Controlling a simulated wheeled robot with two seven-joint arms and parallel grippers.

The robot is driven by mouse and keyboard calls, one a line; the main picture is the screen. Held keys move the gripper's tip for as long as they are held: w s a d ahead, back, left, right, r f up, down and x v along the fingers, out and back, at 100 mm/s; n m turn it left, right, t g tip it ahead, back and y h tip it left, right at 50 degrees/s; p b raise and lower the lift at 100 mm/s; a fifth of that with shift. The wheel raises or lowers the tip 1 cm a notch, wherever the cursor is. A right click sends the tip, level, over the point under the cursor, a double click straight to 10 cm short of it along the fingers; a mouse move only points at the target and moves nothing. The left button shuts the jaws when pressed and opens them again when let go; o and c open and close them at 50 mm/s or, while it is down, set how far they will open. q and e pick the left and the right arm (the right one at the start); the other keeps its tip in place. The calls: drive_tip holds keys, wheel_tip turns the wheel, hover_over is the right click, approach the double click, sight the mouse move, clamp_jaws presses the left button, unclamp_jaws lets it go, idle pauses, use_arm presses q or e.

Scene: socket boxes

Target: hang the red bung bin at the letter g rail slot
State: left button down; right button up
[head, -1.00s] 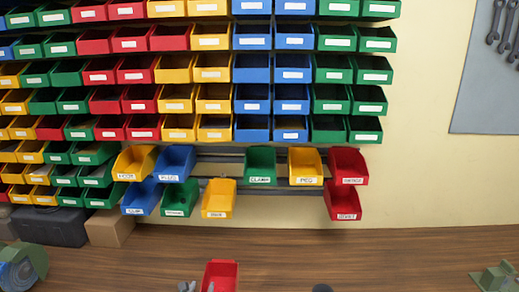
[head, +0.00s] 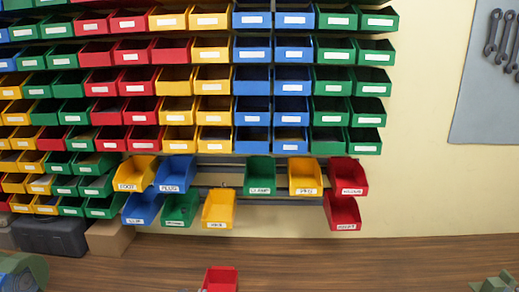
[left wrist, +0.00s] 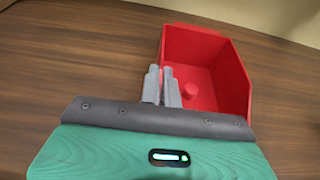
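The red bung bin (head: 220,279) shows at the bottom edge of the head view, over the wooden table. In the left wrist view the red bin (left wrist: 238,75) is open-topped, with a small red bung (left wrist: 190,90) inside. My left gripper (left wrist: 162,80) has its fingers close together on either side of the bin's left wall, gripping it. I cannot tell whether the bin touches the table. The rails hold labelled bins, with a gap in the upper row (head: 218,178) and a wide gap in the lower row (head: 280,201). No letter g is legible.
Yellow (head: 217,210), green (head: 258,174) and red bins (head: 342,211) flank the gaps. Dense rows of bins fill the wall above. A dark case (head: 52,234) and a cardboard box (head: 108,238) stand at left. The middle of the table (head: 300,262) is clear.

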use_arm(q)
drive_tip(key=shift+r, duration=0.35)
